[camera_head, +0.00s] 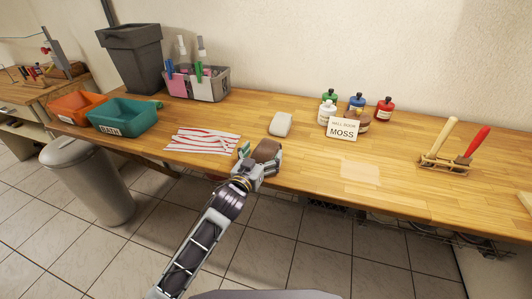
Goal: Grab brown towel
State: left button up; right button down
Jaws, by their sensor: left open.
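A brown towel (266,151), small and folded, lies on the wooden bench near its front edge. My left gripper (257,158) is open at the towel, with its fingers on either side of it. The gripper hides part of the towel, and I cannot tell whether the fingers touch it. My right gripper is not in view.
A folded pale towel (280,124) lies just behind. A red-striped cloth (203,140) is to the left. A teal bin (124,117), an orange bin (78,107) and a grey caddy (206,87) stand farther left. Paint bottles and a MOSS sign (342,129) stand right.

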pick_arm(q)
jog(key=shift+c, duration=1)
jog(key=c, duration=0.7)
jog(key=shift+c, duration=1)
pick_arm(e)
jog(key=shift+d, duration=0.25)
